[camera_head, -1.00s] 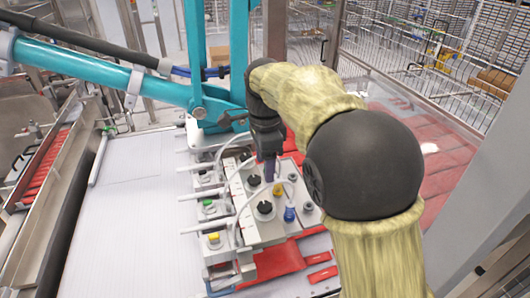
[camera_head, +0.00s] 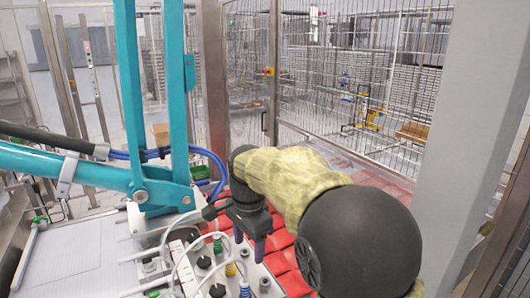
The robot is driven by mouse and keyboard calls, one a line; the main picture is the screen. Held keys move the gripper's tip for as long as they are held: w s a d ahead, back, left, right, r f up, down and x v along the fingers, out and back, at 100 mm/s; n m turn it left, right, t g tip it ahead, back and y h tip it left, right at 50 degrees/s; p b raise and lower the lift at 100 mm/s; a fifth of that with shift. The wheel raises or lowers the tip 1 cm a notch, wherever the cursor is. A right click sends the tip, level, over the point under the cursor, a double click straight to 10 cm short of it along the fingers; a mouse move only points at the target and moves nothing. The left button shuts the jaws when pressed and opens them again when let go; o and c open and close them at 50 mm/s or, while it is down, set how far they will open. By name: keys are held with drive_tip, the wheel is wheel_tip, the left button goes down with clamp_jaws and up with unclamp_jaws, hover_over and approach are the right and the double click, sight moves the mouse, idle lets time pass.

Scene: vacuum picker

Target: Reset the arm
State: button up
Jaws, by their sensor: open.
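My arm, in a pale yellow sleeve (camera_head: 290,180) with a black joint (camera_head: 360,245), reaches in from the lower right. My gripper (camera_head: 248,248) is at its far end, pointing down with its dark fingers apart. No object shows between them. It hangs over the right part of the vacuum picker's control box (camera_head: 262,278), close to the hoses and fittings. I cannot tell whether it touches anything there.
A teal frame (camera_head: 123,100) and teal arm (camera_head: 60,168) with blue hoses stand at the left. Red packs (camera_head: 285,262) lie right of the box. A wire fence (camera_head: 340,80) is behind, and a grey post (camera_head: 460,140) stands at the right. A white surface (camera_head: 75,262) at lower left is clear.

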drive_tip(key=s+d+f+n+t+b, duration=0.1)
drive_tip(key=s+d+f+n, duration=0.3)
drive_tip(key=s+d+f, duration=0.3)
drive_tip(key=s+d+f+n+t, duration=0.1)
drive_tip(key=s+d+f+n, duration=0.4)
drive_tip(key=d, duration=0.9)
wheel_tip(320, 180, down, 4)
drive_tip(key=shift+s+d+r+n+b, duration=0.15)
drive_tip(key=shift+s+r+n+b, duration=0.2)
drive_tip(key=shift+s, duration=0.85)
drive_tip(key=shift+f, duration=0.1)
